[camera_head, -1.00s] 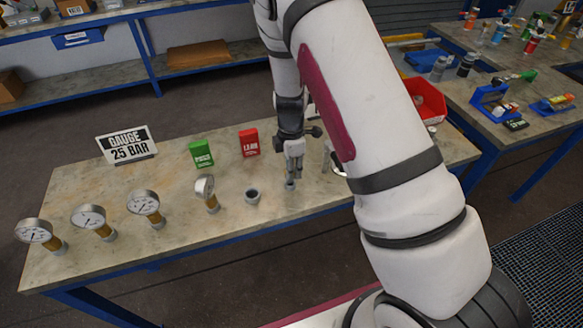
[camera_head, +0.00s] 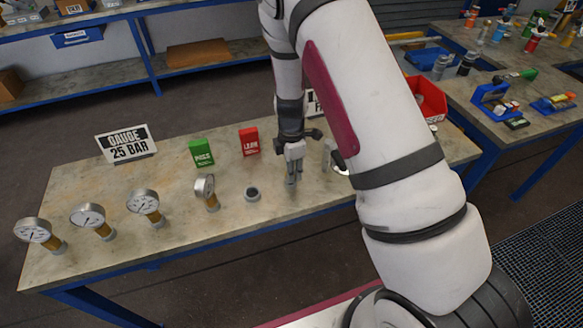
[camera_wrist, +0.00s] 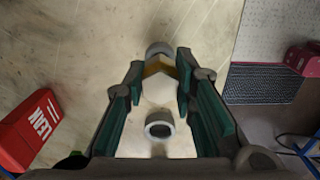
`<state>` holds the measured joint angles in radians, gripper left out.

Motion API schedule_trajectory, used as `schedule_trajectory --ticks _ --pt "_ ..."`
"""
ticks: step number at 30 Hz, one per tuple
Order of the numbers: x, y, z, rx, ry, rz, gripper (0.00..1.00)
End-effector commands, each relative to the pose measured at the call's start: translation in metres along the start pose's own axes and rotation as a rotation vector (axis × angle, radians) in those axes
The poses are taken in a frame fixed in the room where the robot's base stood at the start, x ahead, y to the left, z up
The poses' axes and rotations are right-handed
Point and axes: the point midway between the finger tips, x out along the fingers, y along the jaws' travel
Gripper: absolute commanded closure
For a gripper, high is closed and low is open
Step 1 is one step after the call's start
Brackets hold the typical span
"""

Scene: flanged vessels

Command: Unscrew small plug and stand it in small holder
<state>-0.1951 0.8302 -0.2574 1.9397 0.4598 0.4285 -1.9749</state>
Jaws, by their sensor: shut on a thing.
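My gripper (camera_head: 291,181) points down above the workbench and is shut on a small brass-coloured piece (camera_wrist: 158,66), which I take to be the small plug. In the wrist view it sits between the fingertips, with a grey round part (camera_wrist: 159,47) just beyond it. I cannot tell whether the two are joined. A grey open ring or cup (camera_head: 252,194) stands on the bench left of my gripper. It also shows in the wrist view (camera_wrist: 159,130), below the fingertips and apart from them. I cannot tell if it is the holder.
Several gauges (camera_head: 144,204) stand along the bench's left and front. A sign (camera_head: 127,146), a green box (camera_head: 201,152) and a red box (camera_head: 249,142) stand behind. A red bin (camera_head: 428,99) is at the right. Bare bench (camera_head: 120,185) lies between gauges and sign.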

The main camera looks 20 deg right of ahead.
Motion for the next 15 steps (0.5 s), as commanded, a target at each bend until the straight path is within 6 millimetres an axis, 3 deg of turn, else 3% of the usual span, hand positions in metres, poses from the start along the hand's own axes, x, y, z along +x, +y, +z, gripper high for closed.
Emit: schedule_trajectory --ticks 15 --pt "0.015 0.000 0.000 0.000 0.000 -0.001 1.00"
